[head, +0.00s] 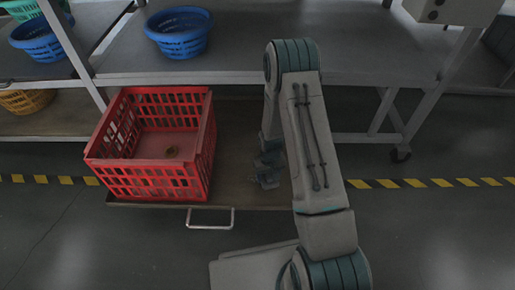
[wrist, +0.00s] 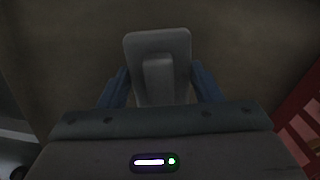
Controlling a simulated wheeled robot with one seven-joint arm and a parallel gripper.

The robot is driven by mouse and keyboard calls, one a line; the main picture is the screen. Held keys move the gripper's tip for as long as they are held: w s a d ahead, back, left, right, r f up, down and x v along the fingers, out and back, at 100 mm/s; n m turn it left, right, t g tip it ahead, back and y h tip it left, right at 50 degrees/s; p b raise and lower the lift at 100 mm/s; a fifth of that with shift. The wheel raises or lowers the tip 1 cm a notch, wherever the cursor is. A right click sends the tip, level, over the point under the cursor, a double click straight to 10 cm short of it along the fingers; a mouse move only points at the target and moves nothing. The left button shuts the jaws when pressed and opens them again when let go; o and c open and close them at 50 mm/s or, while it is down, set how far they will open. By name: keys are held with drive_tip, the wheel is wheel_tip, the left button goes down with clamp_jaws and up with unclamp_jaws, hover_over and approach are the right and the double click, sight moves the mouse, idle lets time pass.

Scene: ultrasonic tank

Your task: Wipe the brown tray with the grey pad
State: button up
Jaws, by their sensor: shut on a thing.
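The brown tray (head: 238,185) is a wide flat board at the lower level of the grey bench, with a pale handle on its front edge. It fills the background of the wrist view (wrist: 70,60). My gripper (head: 266,170) is over the right part of the tray, to the right of the red crate. In the wrist view my gripper (wrist: 160,88) is shut on the grey pad (wrist: 158,44), a light block with a raised grip held between the two blue fingers. I cannot tell whether the pad touches the tray. My arm hides the tray's right end.
Blue baskets (head: 180,30) sit on the grey bench (head: 250,65) above. The bench overhangs the tray's back. Open floor lies in front.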

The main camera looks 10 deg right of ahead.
wheel_tip(320, 180, up, 2)
drive_tip(key=shift+d+p, duration=0.15)
drive_tip(key=shift+p, duration=0.35)
drive_tip(key=shift+r+p, duration=1)
drive_tip(key=shift+r, duration=0.55)
